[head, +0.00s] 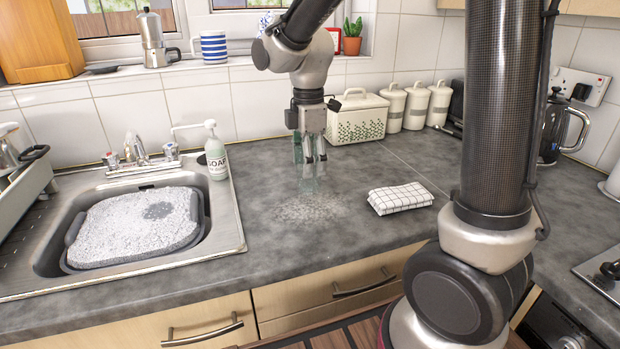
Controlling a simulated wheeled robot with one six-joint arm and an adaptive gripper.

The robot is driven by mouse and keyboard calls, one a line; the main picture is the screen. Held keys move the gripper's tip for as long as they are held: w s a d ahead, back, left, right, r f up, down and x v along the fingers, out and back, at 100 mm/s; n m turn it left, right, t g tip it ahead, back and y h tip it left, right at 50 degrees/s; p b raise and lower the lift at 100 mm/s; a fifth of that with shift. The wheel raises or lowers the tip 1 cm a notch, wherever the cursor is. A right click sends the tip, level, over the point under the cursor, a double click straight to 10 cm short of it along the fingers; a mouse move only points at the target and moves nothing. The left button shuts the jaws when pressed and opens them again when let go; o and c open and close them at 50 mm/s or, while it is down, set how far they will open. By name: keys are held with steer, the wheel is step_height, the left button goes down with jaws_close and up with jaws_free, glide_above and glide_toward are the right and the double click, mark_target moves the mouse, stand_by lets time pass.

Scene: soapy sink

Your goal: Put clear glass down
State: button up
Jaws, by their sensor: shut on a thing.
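My gripper (311,160) points down above the grey worktop (262,242), to the right of the sink. It is shut on the clear glass (309,182), which is faint and greenish between and below the fingers. The glass looks upright. I cannot tell whether its base touches the worktop or is a little above it. A patch of white suds or wet speckles (311,208) lies on the worktop just below and in front of it.
The sink (228,225) at left holds a basin full of foam (130,222). A soap bottle (216,155) stands at its back edge. A folded checked cloth (400,198) lies right of the gripper. A cream bread bin (357,117) and canisters (416,106) stand behind. Worktop in front is clear.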

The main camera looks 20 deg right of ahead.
steer(key=shift+f, duration=2.05)
steer(key=shift+f, duration=0.1)
steer(key=o, duration=1.7)
step_height(320, 180, up, 12)
steer(key=s+d+m+t, duration=0.1)
steer(key=s+d+m, duration=0.4)
steer(key=s+m, duration=0.1)
steer(key=s+d+m+t, duration=0.2)
steer(key=s+d+m, duration=0.3)
steer(key=s+m, duration=0.1)
steer(key=s+d+r+m+t, duration=0.1)
steer(key=s+d+m, duration=0.4)
steer(key=s+m, duration=0.1)
steer(key=shift+s+t, duration=0.3)
steer(key=shift+s, duration=0.2)
